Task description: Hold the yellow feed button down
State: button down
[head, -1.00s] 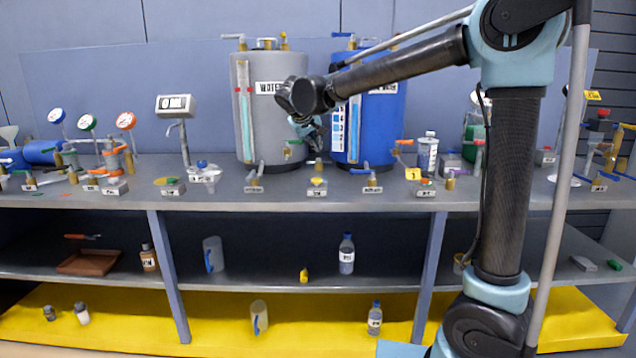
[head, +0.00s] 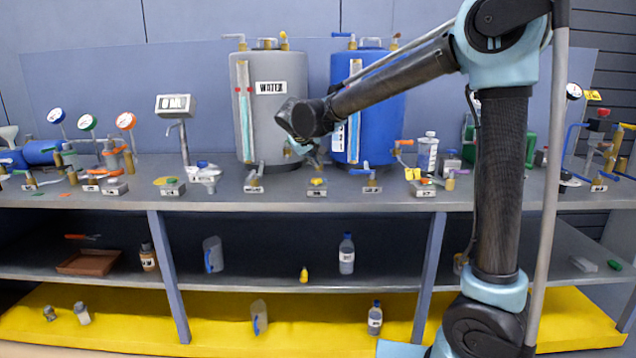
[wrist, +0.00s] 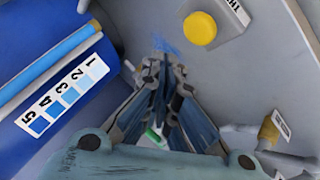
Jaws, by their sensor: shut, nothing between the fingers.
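The yellow feed button (head: 317,181) sits on a small labelled box on the bench top, in front of the gap between the grey and blue tanks. It also shows in the wrist view as a round yellow cap (wrist: 200,29) on a grey box. My gripper (head: 316,163) is shut and empty, just above and behind the button in the head view. In the wrist view my shut fingertips (wrist: 163,66) point at the bench, to the left of the button and apart from it. The cap's top is uncovered.
The grey water tank (head: 285,130) and the blue tank (head: 385,115) stand close behind my gripper. The blue tank's numbered level strip (wrist: 65,95) is close by on the left in the wrist view.

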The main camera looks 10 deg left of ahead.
aim_at(314, 179)
jog(key=shift+f, duration=1.6)
dwell(0.3)
jog(key=shift+s+f, duration=0.1)
jog(key=shift+f, duration=0.25)
jog(key=shift+f, duration=0.5)
dwell(0.8)
jog(key=shift+r, duration=0.15)
dwell(2.8)
jog(key=shift+r, duration=0.75)
jog(key=shift+r, duration=2.55)
